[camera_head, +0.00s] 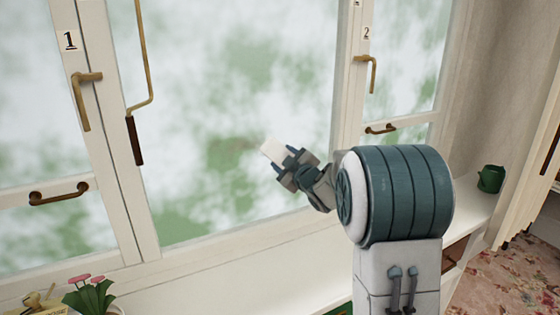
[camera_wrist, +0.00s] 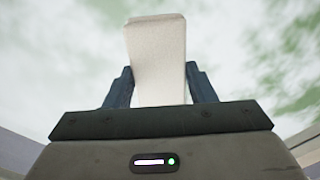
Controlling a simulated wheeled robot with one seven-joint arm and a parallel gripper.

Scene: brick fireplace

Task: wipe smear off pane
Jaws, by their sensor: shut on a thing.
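My gripper (camera_head: 287,165) is shut on a white block (camera_head: 273,150), which looks like a sponge or eraser. In the wrist view the white block (camera_wrist: 156,60) stands out between the two dark fingers of my gripper (camera_wrist: 160,88). The large middle pane (camera_head: 230,80) is behind it, with cloudy white and green patches. I cannot tell whether the block touches the glass.
Window frames carry brass handles (camera_head: 86,98) and labels 1 and 2. A brass rod with a dark grip (camera_head: 134,140) hangs at the pane's left. A pink-flowered plant (camera_head: 88,292) stands lower left. A green can (camera_head: 491,178) stands right. The sill (camera_head: 215,275) is mostly clear.

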